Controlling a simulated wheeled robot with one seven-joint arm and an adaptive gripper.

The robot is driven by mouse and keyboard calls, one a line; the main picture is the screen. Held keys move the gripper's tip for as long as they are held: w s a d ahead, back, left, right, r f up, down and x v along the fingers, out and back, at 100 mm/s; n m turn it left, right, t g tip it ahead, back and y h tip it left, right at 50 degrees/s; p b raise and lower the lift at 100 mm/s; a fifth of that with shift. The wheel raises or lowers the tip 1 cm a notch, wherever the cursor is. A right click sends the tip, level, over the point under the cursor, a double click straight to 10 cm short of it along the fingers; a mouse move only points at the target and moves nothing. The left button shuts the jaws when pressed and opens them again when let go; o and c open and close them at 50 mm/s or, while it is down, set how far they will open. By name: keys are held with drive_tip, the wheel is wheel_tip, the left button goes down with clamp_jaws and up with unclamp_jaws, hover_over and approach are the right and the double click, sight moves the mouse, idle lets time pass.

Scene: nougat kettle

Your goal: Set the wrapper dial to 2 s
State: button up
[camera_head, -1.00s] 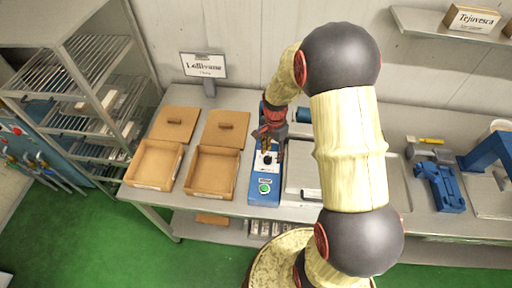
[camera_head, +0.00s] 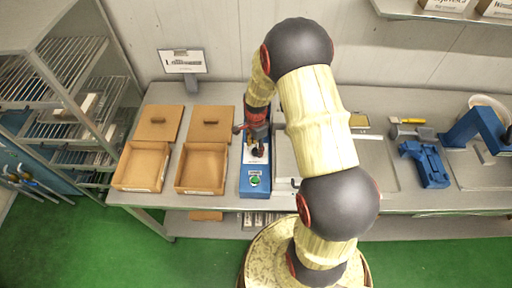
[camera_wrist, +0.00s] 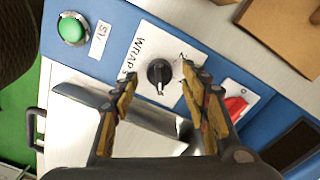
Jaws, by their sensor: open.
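The wrapper (camera_head: 254,184) is a blue machine with a white panel on the steel table. In the wrist view its black dial (camera_wrist: 159,73) sits on the white panel, beside the printed letters "WRAP". The dial's pale pointer mark faces down in that view; most scale marks are hidden or too small to read. My gripper (camera_wrist: 154,92) is open, its two worn yellow-brown fingers on either side of the dial in the picture, apart from it. In the head view my gripper (camera_head: 257,148) is over the panel, partly hiding the dial.
The wrapper also has a green button (camera_wrist: 72,30) and a red switch (camera_wrist: 236,107). Two open wooden boxes (camera_head: 202,168) stand left of it, with lids behind. A steel lid with a handle (camera_wrist: 100,118) lies beside it. A wire rack (camera_head: 62,100) stands far left.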

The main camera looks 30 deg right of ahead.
drive_tip(key=shift+f, duration=0.35)
drive_tip(key=shift+c, duration=0.2)
drive_tip(key=c, duration=1.1)
